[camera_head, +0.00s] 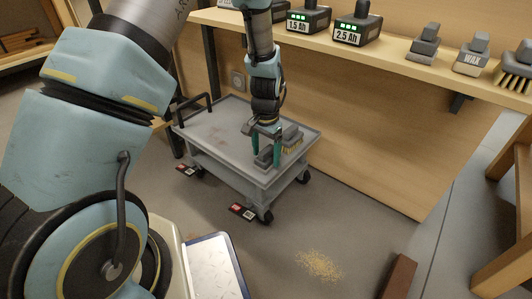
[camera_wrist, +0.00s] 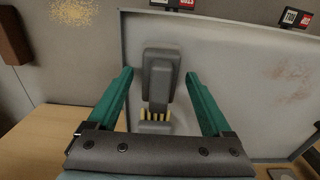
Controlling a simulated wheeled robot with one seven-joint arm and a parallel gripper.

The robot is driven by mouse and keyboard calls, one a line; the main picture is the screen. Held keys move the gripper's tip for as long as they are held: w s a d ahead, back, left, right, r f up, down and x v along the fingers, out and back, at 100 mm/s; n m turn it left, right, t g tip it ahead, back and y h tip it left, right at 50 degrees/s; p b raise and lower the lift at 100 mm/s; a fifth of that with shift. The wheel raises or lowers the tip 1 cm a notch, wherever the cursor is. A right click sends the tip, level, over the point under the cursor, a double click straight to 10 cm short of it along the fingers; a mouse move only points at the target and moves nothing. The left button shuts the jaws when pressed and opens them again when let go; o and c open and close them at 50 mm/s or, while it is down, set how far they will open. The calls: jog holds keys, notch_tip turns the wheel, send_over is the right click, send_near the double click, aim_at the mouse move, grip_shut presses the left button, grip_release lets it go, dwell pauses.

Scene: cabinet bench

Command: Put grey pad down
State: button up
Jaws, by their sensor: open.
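The grey pad (camera_head: 264,158) is a dark grey block with a raised grip. It appears to rest on the grey cart's top (camera_head: 213,128), near the cart's right end. My gripper (camera_head: 266,158) is above that end, pointing down, with its green fingers open. In the wrist view the pad (camera_wrist: 161,68) lies between the spread fingers, with visible gaps on both sides. A grey brush with yellow bristles (camera_head: 292,136) is on the cart just behind the pad. Part of the brush (camera_wrist: 155,124) shows near the gripper's palm in the wrist view, the rest hidden.
The cart has a raised rim and a black handle (camera_head: 194,103) at its left. A wooden shelf (camera_head: 400,50) above holds batteries, a WAX block (camera_head: 472,58) and another brush (camera_head: 515,70). Yellowish crumbs (camera_head: 320,265) and a brown block (camera_head: 398,277) are on the floor.

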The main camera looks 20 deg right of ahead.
aim_at(266, 150)
notch_tip(266, 150, up, 12)
jog(key=p, duration=0.5)
jog(key=w+a+r+n, duration=0.1)
jog(key=a+r+n, duration=0.25)
jog(key=a, duration=0.45)
jog(key=w+a+r+n, duration=0.1)
jog(key=a+r+n, duration=0.1)
jog(key=a+r, duration=0.45)
jog(key=s+a+r+n, duration=0.1)
jog(key=s+a+n, duration=0.1)
jog(key=a, duration=0.5)
jog(key=s+a+r+n+t, duration=0.1)
jog(key=s+a+n, duration=0.2)
jog(key=a, duration=0.5)
jog(key=shift+s+a+r+t, duration=0.25)
jog(key=shift+s+t, duration=0.05)
jog(key=shift+s, duration=0.15)
jog(key=shift+n, duration=0.25)
notch_tip(266, 150, up, 39)
jog(key=p, duration=3.9)
jog(key=shift+f, duration=0.1)
